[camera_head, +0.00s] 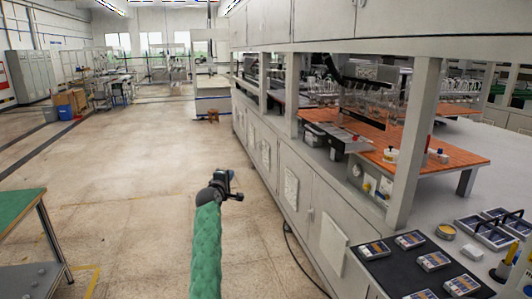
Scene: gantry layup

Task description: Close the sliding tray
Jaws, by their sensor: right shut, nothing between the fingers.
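My right gripper (233,185) is dark and small at the end of my green-sleeved arm, which comes up from the bottom middle. It is shut and empty, in the air over the open floor left of the long grey bench. It touches nothing that I can make out. I cannot tell for sure which thing is the sliding tray. A flat black panel (384,270) with several small boxes lies on the bench at the lower right, well right of the gripper. My left gripper is not in view.
The grey bench front (295,185) with cabinet doors runs along the right, under overhead cabinets. A grey post (415,140) stands on the bench beside an orange-brown board (455,155). A green-topped table (20,215) stands at the left edge. The floor (120,180) between is clear.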

